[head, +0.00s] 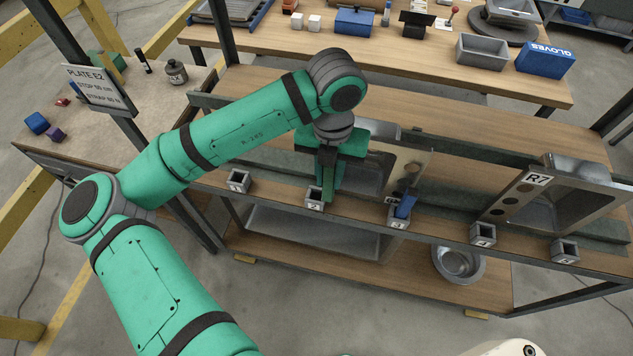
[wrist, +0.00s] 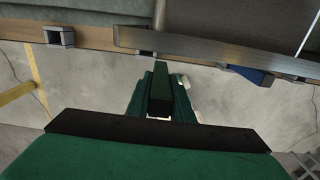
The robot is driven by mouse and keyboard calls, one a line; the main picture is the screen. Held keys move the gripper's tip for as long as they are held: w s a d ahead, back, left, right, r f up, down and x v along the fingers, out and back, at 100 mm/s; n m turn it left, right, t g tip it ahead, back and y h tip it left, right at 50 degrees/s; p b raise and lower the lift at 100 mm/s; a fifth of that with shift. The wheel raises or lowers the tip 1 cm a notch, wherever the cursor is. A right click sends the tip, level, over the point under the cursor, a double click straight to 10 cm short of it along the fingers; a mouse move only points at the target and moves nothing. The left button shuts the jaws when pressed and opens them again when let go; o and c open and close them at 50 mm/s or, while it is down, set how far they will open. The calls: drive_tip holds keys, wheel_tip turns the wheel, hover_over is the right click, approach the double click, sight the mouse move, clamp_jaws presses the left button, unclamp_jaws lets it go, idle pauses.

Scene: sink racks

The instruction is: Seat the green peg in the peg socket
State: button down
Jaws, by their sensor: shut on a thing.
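My gripper (head: 328,172) points down over the front rail and is shut on the green peg (wrist: 160,88), which shows as a dark green bar between the fingers in the wrist view. In the head view, gripper and peg are similar greens and hard to separate. The peg's lower end is close beside a small grey square socket (head: 314,198), slightly to its right; whether they touch I cannot tell. Other similar sockets line the rail: one to the left (head: 238,181) and two to the right (head: 482,235) (head: 565,251).
A blue peg (head: 405,204) stands tilted in another socket (head: 397,217) right of my gripper. Behind are sink basins and a raised metal panel marked R7 (head: 545,195). A metal bowl (head: 458,264) sits on the lower shelf. A plate sign (head: 95,86) stands left.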

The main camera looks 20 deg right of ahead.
drive_tip(key=shift+w+a+f, duration=0.25)
drive_tip(key=shift+w+f, duration=0.4)
drive_tip(key=shift+f, duration=0.65)
drive_tip(key=shift+w+a+f, duration=0.3)
drive_tip(key=shift+w+f, duration=0.35)
drive_tip(key=shift+f, duration=0.7)
drive_tip(key=shift+w+a+f, duration=0.25)
drive_tip(key=shift+w+f, duration=0.4)
drive_tip(key=shift+f, duration=0.65)
drive_tip(key=shift+f, duration=0.3)
drive_tip(key=c, duration=1.6)
unclamp_jaws()
drive_tip(key=shift+o, duration=0.2)
wheel_tip(320, 180, up, 13)
drive_tip(key=shift+f, duration=0.2)
